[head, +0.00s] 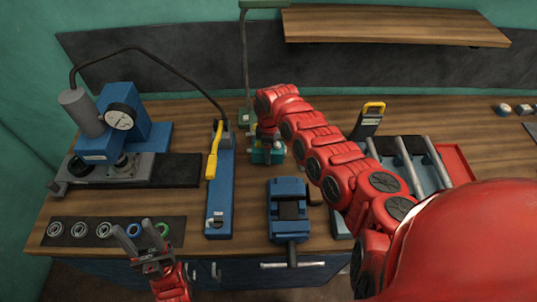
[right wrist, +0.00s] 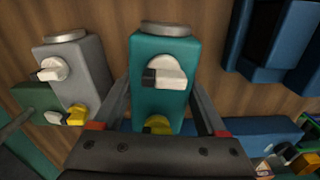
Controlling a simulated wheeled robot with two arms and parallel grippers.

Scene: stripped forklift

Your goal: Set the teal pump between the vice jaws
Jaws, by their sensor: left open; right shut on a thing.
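The teal pump (head: 259,156) is partly hidden under my right gripper (head: 268,136) in the head view. In the right wrist view the teal pump (right wrist: 163,95) stands between the two fingers, with a white and a yellow fitting on its face. My right gripper is shut on it; I cannot tell whether it is clear of the bench. The blue vice (head: 288,188) sits nearer the bench's front edge, its dark jaws free of any part. The vice's blue body also seems to show in the right wrist view (right wrist: 268,50). My left gripper (head: 139,236) is open and empty at the front left.
A grey pump-like block (right wrist: 75,75) stands beside the teal one. A blue tool with a yellow lever (head: 219,190) lies left of the vice. A gauge press (head: 120,125) and a mat with several rings (head: 68,240) are at left. A grey tray (head: 430,165) is right.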

